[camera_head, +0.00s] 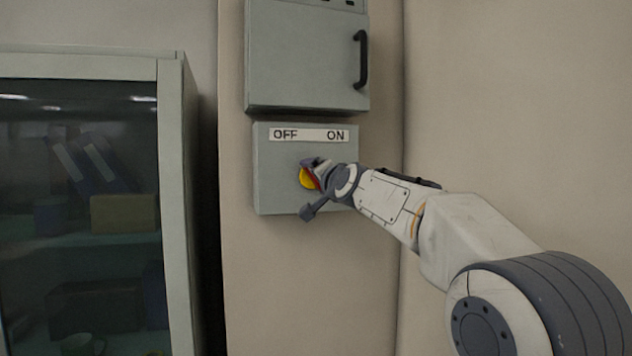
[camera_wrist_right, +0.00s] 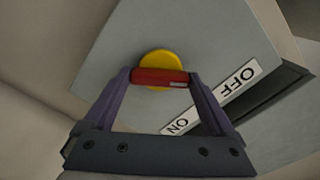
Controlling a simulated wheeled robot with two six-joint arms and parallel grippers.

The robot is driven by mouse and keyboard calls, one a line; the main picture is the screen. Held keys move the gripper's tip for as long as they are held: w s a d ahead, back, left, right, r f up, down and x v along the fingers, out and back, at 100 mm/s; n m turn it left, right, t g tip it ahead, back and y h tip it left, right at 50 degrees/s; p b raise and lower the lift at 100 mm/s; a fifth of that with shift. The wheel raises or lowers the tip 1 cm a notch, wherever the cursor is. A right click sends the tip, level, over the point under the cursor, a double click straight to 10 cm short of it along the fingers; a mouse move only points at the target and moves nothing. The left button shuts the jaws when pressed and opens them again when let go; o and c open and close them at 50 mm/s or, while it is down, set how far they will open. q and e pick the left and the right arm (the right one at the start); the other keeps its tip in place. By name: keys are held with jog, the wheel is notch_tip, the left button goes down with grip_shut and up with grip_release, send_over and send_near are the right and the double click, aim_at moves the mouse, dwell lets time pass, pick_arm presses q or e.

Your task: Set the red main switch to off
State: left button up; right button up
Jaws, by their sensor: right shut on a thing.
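The switch box (camera_head: 275,190) is grey and hangs on the wall, with a white label strip (camera_head: 310,135) reading OFF at left and ON at right. Below the label is a round yellow disc (camera_head: 306,179), also in the right wrist view (camera_wrist_right: 158,55), carrying a red handle (camera_wrist_right: 150,76). The handle lies at a slant to the label, its white-marked end on the OFF side. My right gripper (camera_head: 318,172) is at the box front, shut on the red handle, a finger on each end. The gripper hides most of the handle in the head view. My left gripper is out of view.
A grey cabinet (camera_head: 305,60) with a black handle (camera_head: 361,59) hangs just above the switch box. A glass-fronted cupboard (camera_head: 172,200) stands at left. The wall right of the box is bare apart from my right arm.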

jog(key=shift+f+n, duration=0.15)
jog(key=shift+n, duration=0.65)
jog(key=o, duration=1.1)
jog(key=shift+c, duration=0.2)
jog(key=b+v, duration=0.5)
jog(key=v, duration=0.5)
jog(key=shift+s, duration=0.25)
